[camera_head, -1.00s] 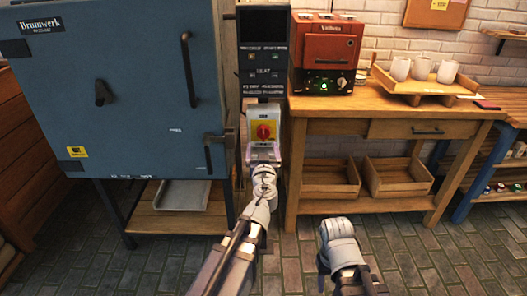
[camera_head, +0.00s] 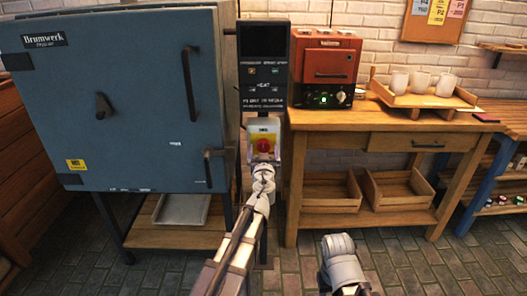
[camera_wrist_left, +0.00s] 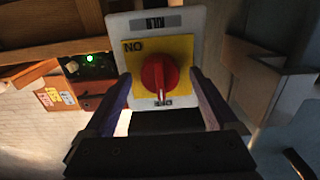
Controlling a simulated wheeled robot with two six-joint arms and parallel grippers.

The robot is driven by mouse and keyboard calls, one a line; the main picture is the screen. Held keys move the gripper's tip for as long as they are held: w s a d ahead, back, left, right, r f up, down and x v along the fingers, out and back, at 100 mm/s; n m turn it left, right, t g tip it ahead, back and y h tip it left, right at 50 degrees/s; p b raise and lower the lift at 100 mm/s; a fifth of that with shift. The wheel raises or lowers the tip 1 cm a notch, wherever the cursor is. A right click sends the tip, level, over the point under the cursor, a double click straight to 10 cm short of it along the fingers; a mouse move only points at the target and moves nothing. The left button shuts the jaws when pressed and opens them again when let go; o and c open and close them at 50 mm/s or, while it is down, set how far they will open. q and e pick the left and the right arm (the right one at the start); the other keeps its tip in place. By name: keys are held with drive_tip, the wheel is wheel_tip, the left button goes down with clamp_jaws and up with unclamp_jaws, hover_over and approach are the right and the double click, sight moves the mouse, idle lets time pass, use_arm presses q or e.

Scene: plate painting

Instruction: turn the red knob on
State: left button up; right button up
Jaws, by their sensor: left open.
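The red knob (camera_head: 264,145) sits on a yellow plate in a white switch box (camera_head: 263,126), low on the dark control column. In the left wrist view the knob (camera_wrist_left: 158,73) is near the middle, with a white mark pointing down in the picture to a small label. An "ON" label (camera_wrist_left: 133,46), upside down, is at the plate's upper left. My left gripper (camera_wrist_left: 162,92) is open, its two fingers spread left and right of the knob with gaps on both sides. In the head view my left gripper (camera_head: 264,166) is just below the knob. My right gripper's fingers do not show.
The blue kiln (camera_head: 130,110) stands left of the column, its handle close by. A wooden workbench (camera_head: 340,120) on the right holds a red oven (camera_head: 326,62) and a tray (camera_head: 425,98) with white cups. Brick floor lies below.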

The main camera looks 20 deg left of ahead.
use_arm(q)
drive_tip(key=shift+c, duration=0.3)
drive_tip(key=c, duration=1.3)
drive_tip(key=shift+m, duration=0.4)
drive_tip(key=m, duration=1.3)
drive_tip(key=shift+m, duration=2.2)
